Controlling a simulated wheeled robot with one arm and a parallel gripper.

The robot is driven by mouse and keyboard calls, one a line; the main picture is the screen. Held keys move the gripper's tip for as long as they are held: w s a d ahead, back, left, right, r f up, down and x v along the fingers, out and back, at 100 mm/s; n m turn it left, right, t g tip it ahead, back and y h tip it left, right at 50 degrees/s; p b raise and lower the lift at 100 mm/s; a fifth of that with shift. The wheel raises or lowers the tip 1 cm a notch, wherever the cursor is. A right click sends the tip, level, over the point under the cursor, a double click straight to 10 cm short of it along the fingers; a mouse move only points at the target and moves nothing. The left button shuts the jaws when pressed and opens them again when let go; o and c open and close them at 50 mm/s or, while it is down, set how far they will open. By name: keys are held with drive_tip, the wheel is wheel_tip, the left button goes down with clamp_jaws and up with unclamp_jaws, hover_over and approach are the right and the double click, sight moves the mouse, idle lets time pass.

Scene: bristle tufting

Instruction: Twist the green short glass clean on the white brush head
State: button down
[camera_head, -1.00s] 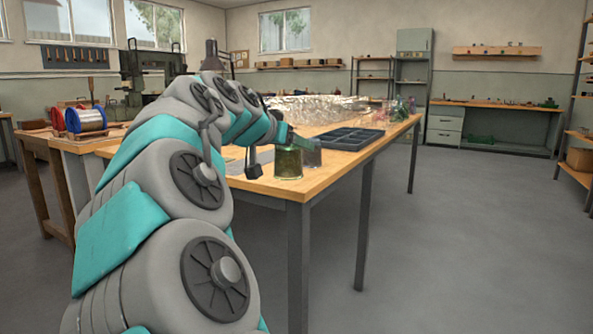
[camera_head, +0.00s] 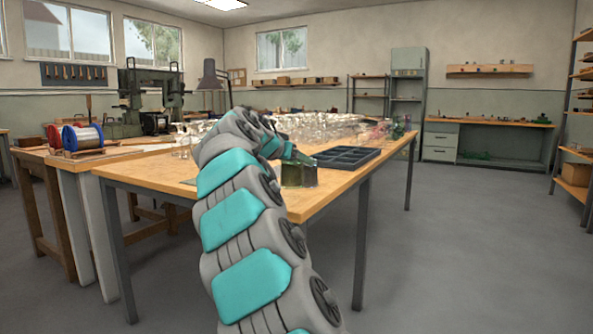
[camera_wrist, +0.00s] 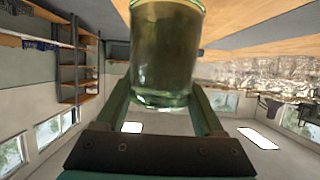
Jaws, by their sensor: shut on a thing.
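The green short glass (camera_head: 292,174) is at the near right part of the wooden table, close to its front corner. I cannot tell whether it touches the table top. In the wrist view the glass (camera_wrist: 166,50) is large, see-through green, and sits between the two fingers. My gripper (camera_wrist: 163,95) is shut on it; in the head view the gripper (camera_head: 298,158) reaches the glass from above and behind. I cannot make out a white brush head in either view; my arm covers part of the table.
A dark compartment tray (camera_head: 345,157) lies just behind and right of the glass. Many clear glasses (camera_head: 320,125) crowd the far part of the table (camera_head: 150,172). Spools of wire (camera_head: 83,138) stand on a bench at the left. The floor at the right is free.

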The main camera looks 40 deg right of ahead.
drive_tip(key=shift+w+d, duration=0.1)
drive_tip(key=shift+w+d+f, duration=0.15)
drive_tip(key=shift+f, duration=0.4)
drive_tip(key=shift+w+d+f, duration=0.15)
drive_tip(key=shift+d+f, duration=0.05)
drive_tip(key=shift+f, duration=0.3)
drive_tip(key=shift+w+d+f, duration=0.15)
drive_tip(key=shift+f, duration=0.4)
drive_tip(key=shift+f, duration=0.2)
unclamp_jaws()
